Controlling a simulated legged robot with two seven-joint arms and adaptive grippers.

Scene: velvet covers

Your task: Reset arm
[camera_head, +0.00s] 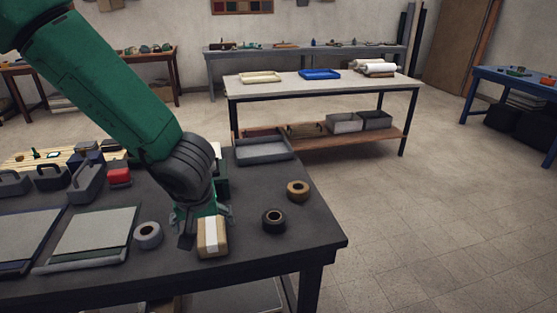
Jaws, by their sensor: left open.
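My left arm is green with a dark wrist and reaches in from the upper left. My left gripper (202,225) is low over the dark table, open, right behind a small brown box (207,240) with a pale strip across it. The box hides part of the fingers, and I cannot tell whether they touch it. The box rests on the dark table (310,240) near its front edge. My right gripper is not in view.
A grey tape roll (149,235) lies left of the box; a black roll (274,220) and a tan roll (298,190) lie right. A grey tray (263,151) sits at the back edge. Flat panels (98,232) and grey toolboxes (88,183) fill the left. Open floor lies right.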

